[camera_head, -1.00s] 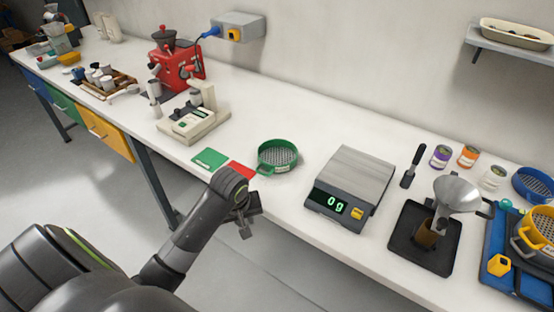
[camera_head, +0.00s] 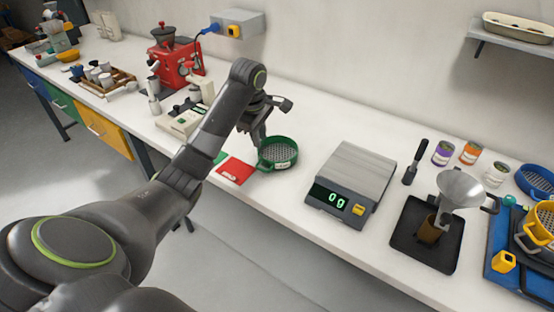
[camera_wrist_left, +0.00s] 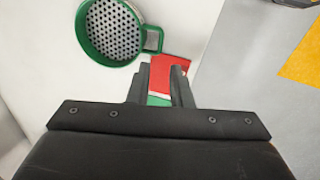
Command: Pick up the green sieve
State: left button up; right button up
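The green sieve (camera_head: 290,159) stands on the white bench, left of the scale. It is round with a perforated floor and a small loop handle. In the left wrist view the sieve (camera_wrist_left: 85,42) is at the upper left, its handle pointing toward my fingers. My left gripper (camera_head: 262,130) is above the bench, just behind and left of the sieve in the head view. The left wrist view shows its fingers (camera_wrist_left: 160,80) apart with nothing held between them; they are clear of the sieve. My right gripper is not in view.
A red card (camera_head: 236,171) and a partly hidden green card (camera_head: 220,157) lie beside the sieve. The scale (camera_head: 352,176), reading 0 g, stands to the right. A cream device (camera_head: 181,123) and red grinder (camera_head: 178,65) stand behind my arm. Bench between sieve and wall is clear.

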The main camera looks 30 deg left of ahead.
pick_arm(q)
jog(key=b, duration=0.9)
send_over(262, 169)
jog(key=f, duration=0.6)
jog(key=d+f, duration=0.1)
jog(key=f, duration=0.3)
jog(key=shift+s, duration=0.3)
jog(key=f, duration=0.3)
jog(key=a+f+p, duration=0.1)
jog(key=f, duration=0.1)
jog(key=shift+w, duration=0.25)
jog(key=shift+w+f, duration=0.1)
jog(key=shift+f, duration=0.2)
jog(key=shift+d, duration=0.1)
jog(key=shift+c, duration=0.2)
grip_shut()
